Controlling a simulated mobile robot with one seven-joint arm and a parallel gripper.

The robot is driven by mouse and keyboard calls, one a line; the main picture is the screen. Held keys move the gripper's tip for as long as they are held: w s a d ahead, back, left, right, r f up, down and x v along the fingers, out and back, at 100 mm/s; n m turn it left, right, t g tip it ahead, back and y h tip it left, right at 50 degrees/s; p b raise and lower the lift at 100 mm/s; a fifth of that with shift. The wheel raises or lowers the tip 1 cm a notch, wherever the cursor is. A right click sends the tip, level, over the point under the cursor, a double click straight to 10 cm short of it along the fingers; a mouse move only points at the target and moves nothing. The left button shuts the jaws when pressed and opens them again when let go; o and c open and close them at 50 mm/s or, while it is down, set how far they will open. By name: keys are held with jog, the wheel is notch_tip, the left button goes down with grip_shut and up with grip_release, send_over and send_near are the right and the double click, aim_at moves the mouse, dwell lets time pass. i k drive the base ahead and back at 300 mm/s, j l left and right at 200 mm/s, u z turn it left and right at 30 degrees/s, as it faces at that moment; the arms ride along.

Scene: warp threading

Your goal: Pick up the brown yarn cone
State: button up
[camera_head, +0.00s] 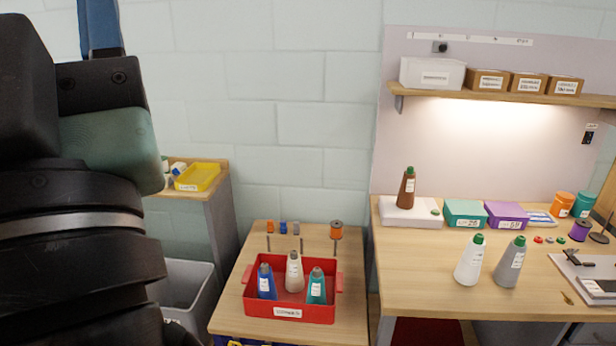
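The brown yarn cone (407,188) stands upright on a white block (410,215) at the left end of the right-hand workbench. It has a white label and a green tip. My arm fills the left side of the view as large dark links. The fingertips of my gripper cannot be made out, so I cannot see whether they hold anything. Nothing visible touches the brown cone.
A red tray (290,312) with blue, cream and teal cones sits on a low wooden table (225,318). White (469,262) and grey (510,264) cones stand on the workbench near teal (464,213) and purple (506,215) boxes. A shelf (500,95) overhangs the bench.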

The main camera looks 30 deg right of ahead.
aim_at(406, 200)
jog(key=k+l+z, duration=0.1)
jog(key=z, duration=0.25)
jog(key=k+l+z, duration=0.1)
jog(key=z, duration=0.2)
jog(key=k+l+z, duration=0.1)
jog(key=z, duration=0.25)
jog(key=l+z, duration=0.1)
jog(key=z, duration=0.55)
